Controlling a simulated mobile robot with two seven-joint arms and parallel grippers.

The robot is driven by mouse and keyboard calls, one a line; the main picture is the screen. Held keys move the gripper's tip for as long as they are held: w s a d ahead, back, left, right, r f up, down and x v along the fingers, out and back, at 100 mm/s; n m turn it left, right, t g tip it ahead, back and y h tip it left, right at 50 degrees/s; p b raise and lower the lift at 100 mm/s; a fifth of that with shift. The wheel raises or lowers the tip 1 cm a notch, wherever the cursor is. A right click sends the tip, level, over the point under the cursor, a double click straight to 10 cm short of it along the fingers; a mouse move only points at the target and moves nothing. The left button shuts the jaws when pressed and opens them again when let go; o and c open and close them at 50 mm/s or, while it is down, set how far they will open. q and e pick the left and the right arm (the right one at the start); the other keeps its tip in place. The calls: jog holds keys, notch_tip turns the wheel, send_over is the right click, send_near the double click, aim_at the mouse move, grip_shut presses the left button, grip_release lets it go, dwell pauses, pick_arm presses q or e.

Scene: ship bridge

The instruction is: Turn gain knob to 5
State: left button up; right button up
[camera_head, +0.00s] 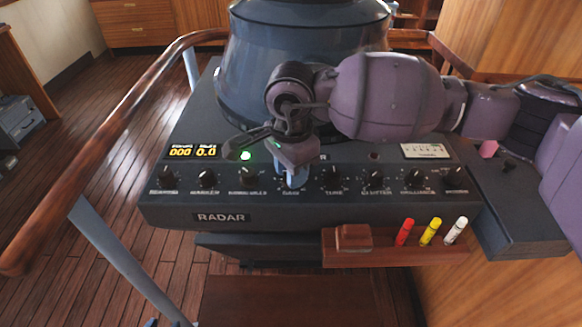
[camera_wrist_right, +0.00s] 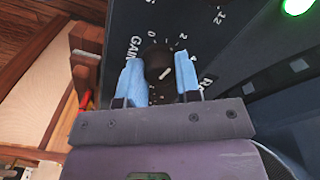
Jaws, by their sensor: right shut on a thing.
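The black gain knob (camera_wrist_right: 158,62) sits on the dark radar panel, with the word GAIN and a number scale printed around it. My left gripper is not in view.
The radar console (camera_head: 310,212) carries several other black knobs on both sides of the gripper, a lit display (camera_head: 193,151) and a green lamp (camera_head: 246,156). A wooden shelf (camera_head: 372,257) below holds red, yellow and white markers. A wooden handrail (camera_head: 100,125) curves along the left.

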jog(key=m+p, duration=0.1)
jog(key=m, duration=0.2)
jog(key=shift+r+m, duration=0.15)
jog(key=shift+m, duration=0.25)
jog(key=m+p, duration=0.1)
jog(key=m, duration=0.1)
jog(key=shift+m, duration=0.3)
jog(key=m+p, duration=0.2)
jog(key=m, duration=0.5)
jog(key=shift+m, duration=1.1)
jog(key=o, duration=0.7)
jog(key=shift+o, duration=1.2)
